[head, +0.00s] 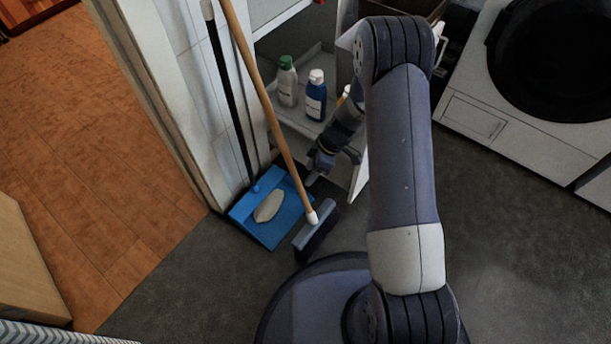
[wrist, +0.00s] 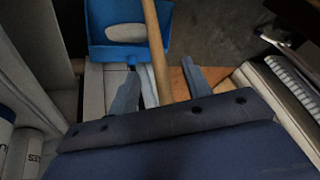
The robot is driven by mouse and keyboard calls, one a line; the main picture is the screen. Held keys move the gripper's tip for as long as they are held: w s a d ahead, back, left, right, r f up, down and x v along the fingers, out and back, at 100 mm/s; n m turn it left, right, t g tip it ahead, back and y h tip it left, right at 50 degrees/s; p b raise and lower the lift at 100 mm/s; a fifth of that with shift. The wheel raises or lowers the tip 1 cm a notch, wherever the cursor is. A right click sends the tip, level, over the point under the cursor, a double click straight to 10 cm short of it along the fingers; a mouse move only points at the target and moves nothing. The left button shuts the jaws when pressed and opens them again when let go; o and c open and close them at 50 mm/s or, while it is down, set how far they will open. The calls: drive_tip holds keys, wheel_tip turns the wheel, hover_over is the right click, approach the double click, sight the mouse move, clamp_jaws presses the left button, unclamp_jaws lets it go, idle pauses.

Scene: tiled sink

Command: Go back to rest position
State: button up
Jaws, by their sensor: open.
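My arm reaches from the bottom right of the head view over to the open white cabinet. My gripper (head: 332,166) is low by the cabinet's front, just right of the wooden broom handle. In the wrist view my gripper (wrist: 160,80) has its two fingers apart. The broom handle (wrist: 158,50) crosses the picture between them, but the frames do not show it being gripped. The handle (head: 262,90) leans in the head view, its brush head (head: 314,226) on the floor.
A blue dustpan (head: 265,234) with a pale oval object (head: 269,206) lies on the dark floor. A green-capped bottle (head: 287,84) and a blue bottle (head: 315,98) stand in the cabinet. A white washing machine (head: 520,150) stands at right. Grey floor (head: 520,270) is clear at lower right.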

sight(301, 184)
drive_tip(key=p+v, duration=0.1)
drive_tip(key=v, duration=0.4)
drive_tip(key=shift+d+r, duration=0.1)
drive_tip(key=shift+r, duration=0.2)
drive_tip(key=shift+f, duration=0.1)
drive_tip(key=b+x, duration=0.3)
drive_tip(key=x, duration=0.7)
drive_tip(key=shift+f, duration=0.3)
drive_tip(key=shift+r+p, duration=0.25)
drive_tip(key=shift+p, duration=0.15)
drive_tip(key=shift+f, duration=0.2)
